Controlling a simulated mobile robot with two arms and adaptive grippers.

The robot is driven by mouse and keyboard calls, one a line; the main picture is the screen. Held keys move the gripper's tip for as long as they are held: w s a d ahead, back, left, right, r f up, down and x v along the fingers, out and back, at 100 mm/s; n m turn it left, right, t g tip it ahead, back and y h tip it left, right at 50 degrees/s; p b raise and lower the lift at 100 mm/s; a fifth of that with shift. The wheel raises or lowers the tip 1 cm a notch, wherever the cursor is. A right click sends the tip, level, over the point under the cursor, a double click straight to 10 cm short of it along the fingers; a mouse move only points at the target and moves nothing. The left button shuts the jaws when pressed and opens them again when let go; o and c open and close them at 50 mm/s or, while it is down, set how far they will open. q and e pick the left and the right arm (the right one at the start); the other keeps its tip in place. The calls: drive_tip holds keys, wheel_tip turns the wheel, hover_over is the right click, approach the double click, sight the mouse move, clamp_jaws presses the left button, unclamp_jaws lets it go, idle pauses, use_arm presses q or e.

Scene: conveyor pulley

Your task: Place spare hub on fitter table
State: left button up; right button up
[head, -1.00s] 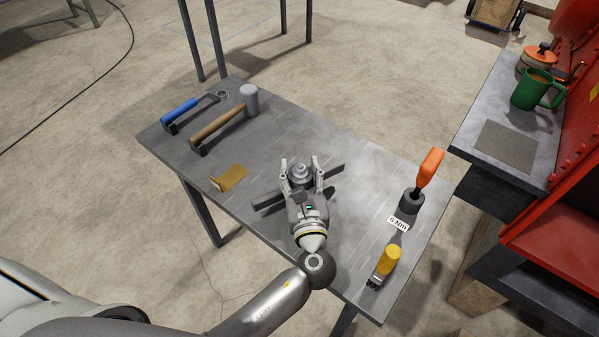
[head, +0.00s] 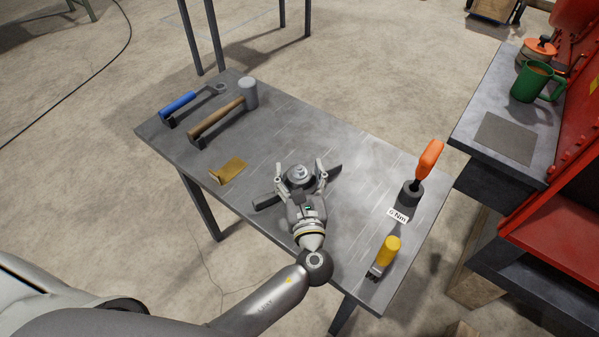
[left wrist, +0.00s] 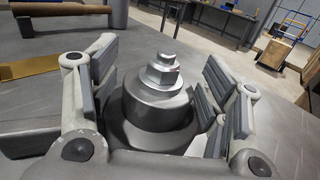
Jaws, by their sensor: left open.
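The spare hub (head: 299,171), a stepped grey metal piece, stands upright on the grey metal table (head: 350,180), near the middle. My left gripper (head: 300,178) is open low over the table, with one finger on each side of the hub. In the left wrist view, the hub (left wrist: 160,95) sits between the spread finger pads, with a visible gap on both sides. Its lower front is partly hidden by the gripper body. My right gripper is not in view.
A blue-handled tool (head: 179,106), a mallet (head: 217,119) and a brass-coloured piece (head: 229,170) lie left. An orange-handled tool (head: 428,160) and a yellow-handled tool (head: 388,251) are right. A dark strip (head: 266,202) shows beside the gripper. A bench (head: 480,125) with a green mug (head: 532,82) adjoins.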

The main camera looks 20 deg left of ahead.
use_arm(q)
drive_tip(key=shift+r, duration=0.1)
drive_tip(key=b+v, duration=0.1)
drive_tip(key=v, duration=1.1)
